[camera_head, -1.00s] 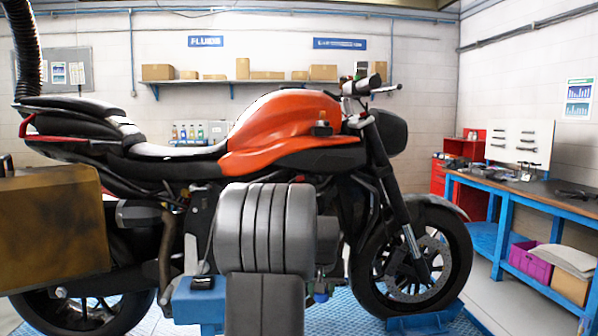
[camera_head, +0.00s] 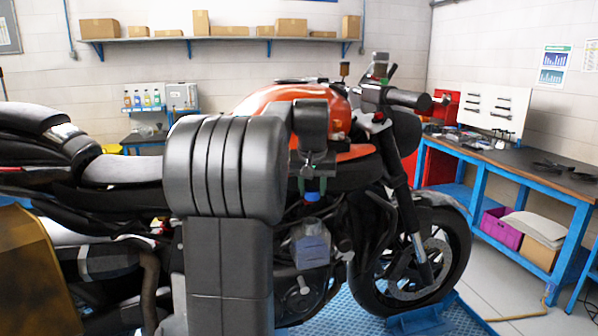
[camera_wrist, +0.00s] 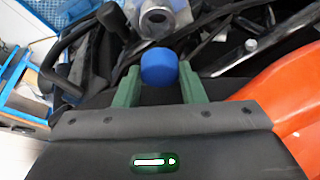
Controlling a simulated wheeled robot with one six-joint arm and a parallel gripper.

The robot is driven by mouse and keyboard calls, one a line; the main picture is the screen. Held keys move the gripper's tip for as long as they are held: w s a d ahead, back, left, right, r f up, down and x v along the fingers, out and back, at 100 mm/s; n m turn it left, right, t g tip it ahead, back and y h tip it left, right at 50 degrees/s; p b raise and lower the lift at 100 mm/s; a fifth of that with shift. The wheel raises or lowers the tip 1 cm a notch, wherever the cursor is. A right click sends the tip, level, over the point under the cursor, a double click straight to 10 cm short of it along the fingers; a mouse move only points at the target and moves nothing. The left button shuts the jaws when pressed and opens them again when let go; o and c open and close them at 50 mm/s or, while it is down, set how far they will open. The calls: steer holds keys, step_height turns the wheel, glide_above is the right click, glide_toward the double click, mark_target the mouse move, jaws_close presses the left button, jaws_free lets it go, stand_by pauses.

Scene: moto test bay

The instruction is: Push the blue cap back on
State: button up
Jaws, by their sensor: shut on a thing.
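The blue cap (camera_head: 312,195) is between the green fingers of my gripper (camera_head: 314,187), in front of the motorcycle's engine side. In the wrist view the cap (camera_wrist: 158,66) sits between the two fingertips of my gripper (camera_wrist: 160,80), which is shut on it. A silver round fitting (camera_wrist: 158,18) with a dark opening lies beyond the cap in the wrist view. I cannot tell whether the cap touches it. The motorcycle (camera_head: 285,103) has an orange tank and stands upright. My arm hides part of its middle.
A grey engine cover (camera_head: 311,246) is below my gripper. The front wheel (camera_head: 420,262) is to the right. A blue workbench (camera_head: 520,172) runs along the right wall. An ochre block (camera_head: 30,265) fills the lower left. Grey floor is free between bike and bench.

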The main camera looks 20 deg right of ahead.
mark_target(312, 193)
steer(key=shift+s+f, duration=0.15)
steer(key=shift+f, duration=1.65)
steer(key=shift+f+b, duration=0.9)
steer(key=shift+f, duration=0.55)
steer(key=shift+r, duration=0.15)
steer(key=shift+f+p, duration=0.35)
steer(key=shift+p, duration=0.15)
stand_by(0.5)
steer(key=o, duration=1.6)
steer(key=shift+c, duration=0.2)
steer(key=shift+r+p, duration=0.35)
steer(key=shift+r, duration=3.2)
